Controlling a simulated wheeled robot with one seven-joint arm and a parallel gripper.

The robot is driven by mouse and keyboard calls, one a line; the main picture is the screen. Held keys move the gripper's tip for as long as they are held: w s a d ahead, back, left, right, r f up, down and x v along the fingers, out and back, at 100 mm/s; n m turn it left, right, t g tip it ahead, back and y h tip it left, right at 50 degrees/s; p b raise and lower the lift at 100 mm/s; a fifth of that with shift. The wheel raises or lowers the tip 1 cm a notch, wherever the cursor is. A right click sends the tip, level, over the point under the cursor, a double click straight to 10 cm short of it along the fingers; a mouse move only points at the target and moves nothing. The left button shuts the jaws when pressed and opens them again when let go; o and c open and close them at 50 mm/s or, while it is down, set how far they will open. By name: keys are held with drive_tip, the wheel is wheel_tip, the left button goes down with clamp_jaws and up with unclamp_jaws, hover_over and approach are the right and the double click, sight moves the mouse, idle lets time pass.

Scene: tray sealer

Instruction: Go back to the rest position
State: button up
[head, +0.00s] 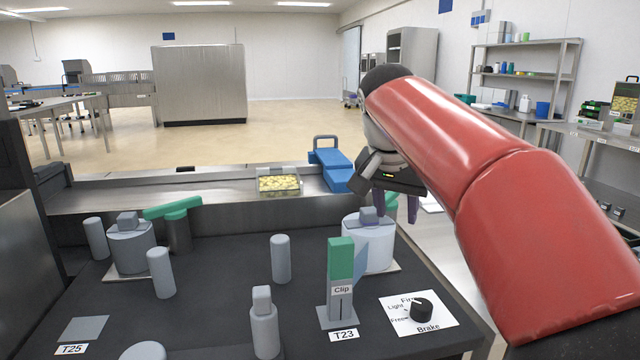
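My gripper (393,204) hangs at the end of my red arm, right of the picture's middle. My arm hides part of the right side.
The dark table (215,300) holds several grey pegs, a green-topped clip stand (341,280) and a brake dial (420,309). Open floor lies beyond.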

drive_tip(key=s+d+f+n+t+y, duration=0.1)
drive_tip(key=s+f+n, duration=0.5)
drive_tip(key=s+f, duration=1.3)
drive_tip(key=s+d+y, duration=0.1)
drive_tip(key=s, duration=0.3)
drive_tip(key=shift+s+d+f+t, duration=0.3)
drive_tip(key=shift+s, duration=0.05)
